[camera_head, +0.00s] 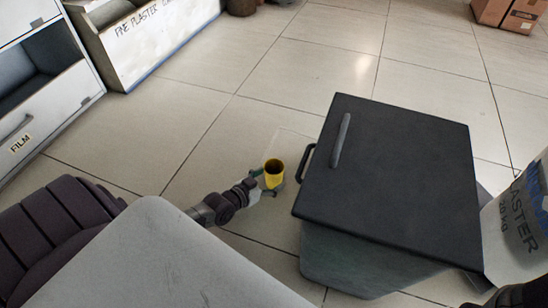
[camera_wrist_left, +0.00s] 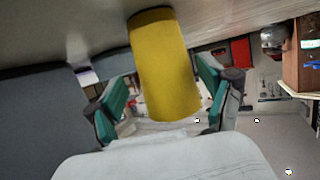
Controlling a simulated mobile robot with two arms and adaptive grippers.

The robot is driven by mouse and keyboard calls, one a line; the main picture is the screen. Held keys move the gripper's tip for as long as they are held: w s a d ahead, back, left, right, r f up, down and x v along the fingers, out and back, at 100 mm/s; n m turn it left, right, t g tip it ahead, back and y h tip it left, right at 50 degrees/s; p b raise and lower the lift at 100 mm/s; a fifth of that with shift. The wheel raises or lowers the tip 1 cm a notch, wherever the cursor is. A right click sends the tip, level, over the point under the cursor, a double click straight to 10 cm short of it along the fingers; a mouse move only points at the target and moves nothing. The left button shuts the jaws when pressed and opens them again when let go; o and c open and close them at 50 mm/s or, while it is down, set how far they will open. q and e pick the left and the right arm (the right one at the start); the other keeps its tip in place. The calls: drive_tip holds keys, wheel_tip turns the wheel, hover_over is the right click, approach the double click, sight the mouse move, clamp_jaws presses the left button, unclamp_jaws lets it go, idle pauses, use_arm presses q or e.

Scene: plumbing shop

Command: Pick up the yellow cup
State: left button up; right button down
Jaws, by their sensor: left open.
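The yellow cup (camera_head: 274,172) stands at the middle of the head view, just left of a black-topped box. Its dark hollow inside faces up. My left gripper (camera_head: 266,182) reaches it from the lower left, with its fingers around the cup's near part. In the left wrist view the yellow cup (camera_wrist_left: 166,62) fills the space between the two green-padded fingers of my left gripper (camera_wrist_left: 165,92). The fingers are spread, with a gap visible beside the cup on each side. What the cup rests on is unclear. My right gripper does not show.
The black-topped box (camera_head: 400,170) with handles stands close right of the cup. A plaster bag (camera_head: 520,222) leans at the far right. A drawer unit (camera_head: 40,110) and a white labelled bin (camera_head: 150,40) stand upper left. Cardboard boxes (camera_head: 508,14) are upper right. Tiled floor between is clear.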

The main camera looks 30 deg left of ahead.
sight(279, 171)
use_arm(q)
drive_tip(key=b+x, duration=0.4)
drive_tip(key=shift+w+a+b, duration=0.15)
drive_tip(key=shift+w+b, duration=0.15)
drive_tip(key=shift+w, duration=0.45)
drive_tip(key=shift+r, duration=0.1)
drive_tip(key=c, duration=1.2)
